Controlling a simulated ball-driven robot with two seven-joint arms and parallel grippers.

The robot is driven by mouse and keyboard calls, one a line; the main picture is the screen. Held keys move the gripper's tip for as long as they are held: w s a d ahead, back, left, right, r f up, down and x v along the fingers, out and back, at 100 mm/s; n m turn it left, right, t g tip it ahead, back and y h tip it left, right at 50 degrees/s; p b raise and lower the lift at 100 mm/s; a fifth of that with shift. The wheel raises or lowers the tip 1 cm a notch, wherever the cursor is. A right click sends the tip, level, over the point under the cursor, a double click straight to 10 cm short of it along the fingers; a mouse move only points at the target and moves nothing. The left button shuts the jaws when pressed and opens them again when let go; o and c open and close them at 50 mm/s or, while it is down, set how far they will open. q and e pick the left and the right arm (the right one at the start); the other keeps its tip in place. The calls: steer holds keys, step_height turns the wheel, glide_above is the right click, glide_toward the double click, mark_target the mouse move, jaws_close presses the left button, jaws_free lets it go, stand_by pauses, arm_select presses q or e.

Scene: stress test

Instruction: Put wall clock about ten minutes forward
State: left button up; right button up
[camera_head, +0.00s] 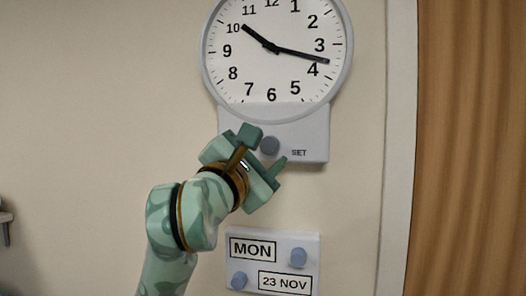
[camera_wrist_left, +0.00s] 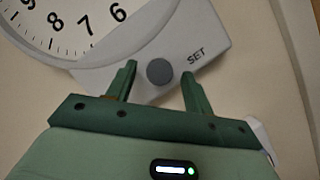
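The wall clock (camera_head: 277,80) hangs high in the head view, its short hand near 10 and its long hand between 3 and 4. Below the dial, its pale housing carries a round grey-blue knob (camera_head: 269,146) marked SET; the knob also shows in the left wrist view (camera_wrist_left: 159,72). My left gripper (camera_head: 266,149) is open at the housing, its green fingers on either side of the knob. In the left wrist view a gap shows between the knob and each finger. The gripper is empty. My right gripper is not in view.
A calendar plate (camera_head: 270,262) reading MON and 23 NOV, with two knobs, is on the wall below the clock. A pale upright trim (camera_head: 398,150) and a brown wooden surface (camera_head: 470,150) stand at the right. The wall left of the clock is bare.

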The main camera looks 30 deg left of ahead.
arm_select(q)
steer(key=b+v, duration=1.4)
steer(key=v, duration=0.2)
steer(key=shift+s, duration=0.15)
steer(key=shift+d+f, duration=0.1)
